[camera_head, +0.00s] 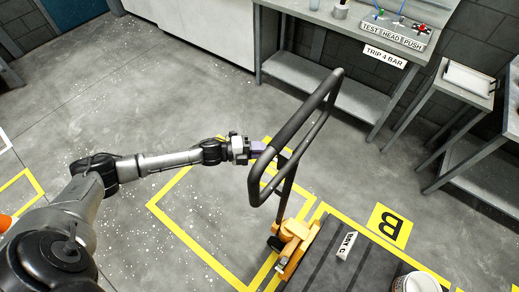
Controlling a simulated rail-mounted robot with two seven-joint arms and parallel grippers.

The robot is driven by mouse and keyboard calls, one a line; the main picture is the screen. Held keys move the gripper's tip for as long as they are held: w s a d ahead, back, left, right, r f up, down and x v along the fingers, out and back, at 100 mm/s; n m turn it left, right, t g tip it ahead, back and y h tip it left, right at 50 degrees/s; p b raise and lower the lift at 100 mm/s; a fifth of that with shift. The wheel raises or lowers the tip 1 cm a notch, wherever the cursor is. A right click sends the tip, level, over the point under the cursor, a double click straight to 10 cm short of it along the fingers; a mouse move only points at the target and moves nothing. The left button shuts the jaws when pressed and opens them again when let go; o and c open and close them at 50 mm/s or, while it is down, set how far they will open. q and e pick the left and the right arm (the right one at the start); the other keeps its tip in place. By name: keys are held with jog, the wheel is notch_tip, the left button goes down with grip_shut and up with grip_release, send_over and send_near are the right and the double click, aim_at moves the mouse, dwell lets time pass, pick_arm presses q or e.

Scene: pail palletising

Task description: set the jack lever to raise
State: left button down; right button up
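The pallet jack (297,232) stands right of centre, with a yellow-orange body and a tall black loop handle (304,122) on a dark shaft. The small jack lever cannot be made out clearly; a dark part near the lower left of the loop may be it, and its setting cannot be told. My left gripper (259,148) reaches in from the left and is at the left side of the loop, with purplish fingers partly hidden behind the handle bar. Whether it touches anything, or is open or shut, cannot be told. My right gripper is not in view.
A dark slatted deck (318,262) lies by the jack, with a small white label (347,245) and a pale pail (416,283). Yellow floor lines and a yellow B marker (388,226) surround it. A workbench (330,95) stands behind.

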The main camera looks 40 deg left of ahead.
pick_arm(q)
jog(key=f+n+t+h+b, duration=0.1)
jog(key=f+n+b, duration=0.1)
jog(key=b, duration=0.1)
jog(key=d+f+n+t+h+b, duration=0.1)
jog(key=f+n+t+b, duration=0.1)
jog(key=b, duration=0.1)
jog(key=shift+f, duration=0.1)
dwell(0.6)
jog(key=c, duration=1)
grip_release()
jog(key=shift+c, duration=0.2)
jog(key=v, duration=1.3)
jog(key=shift+s+a+f, duration=0.2)
jog(key=shift+s, duration=0.05)
